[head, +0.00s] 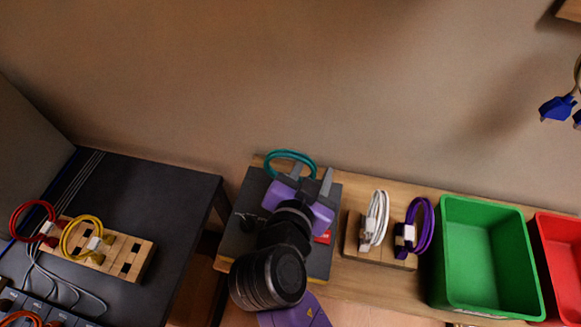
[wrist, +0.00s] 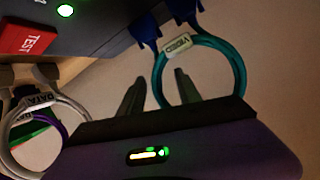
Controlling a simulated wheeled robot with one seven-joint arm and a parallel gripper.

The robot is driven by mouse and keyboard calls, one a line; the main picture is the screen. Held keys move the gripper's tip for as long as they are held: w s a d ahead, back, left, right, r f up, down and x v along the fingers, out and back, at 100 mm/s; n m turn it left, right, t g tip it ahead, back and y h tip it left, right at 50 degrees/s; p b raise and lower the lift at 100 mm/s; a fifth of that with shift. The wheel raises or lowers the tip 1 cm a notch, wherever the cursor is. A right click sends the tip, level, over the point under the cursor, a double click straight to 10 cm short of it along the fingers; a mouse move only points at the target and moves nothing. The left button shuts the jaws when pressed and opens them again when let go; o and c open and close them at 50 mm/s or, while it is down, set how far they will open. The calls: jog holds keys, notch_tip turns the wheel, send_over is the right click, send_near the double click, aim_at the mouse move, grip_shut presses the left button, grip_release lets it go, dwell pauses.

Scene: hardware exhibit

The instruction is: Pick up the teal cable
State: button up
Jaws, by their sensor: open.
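The teal cable (head: 291,155) is a coiled loop at the back of a dark grey box (head: 250,190) in the head view. In the wrist view the teal cable (wrist: 240,72) hangs as a loop below two blue plugs, with a pale printed tag (wrist: 178,46) on it. My gripper (head: 299,176) is open and empty, over the box just in front of the loop. In the wrist view my gripper's fingers (wrist: 158,90) stand apart, with the lower part of the loop between and around them. I cannot tell whether they touch it.
A red TEST label (wrist: 27,35) marks the box. To its right a wooden block (head: 382,256) holds a white cable (head: 376,220) and a purple cable (head: 420,226). Beyond are a green bin (head: 446,292) and a red bin (head: 560,265). A dark table (head: 130,185) stands left, with red and yellow cables.

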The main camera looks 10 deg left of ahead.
jog(key=shift+x, duration=0.9)
grip_shut()
jog(key=shift+r, duration=0.15)
notch_tip(320, 180, up, 20)
jog(key=b, duration=0.1)
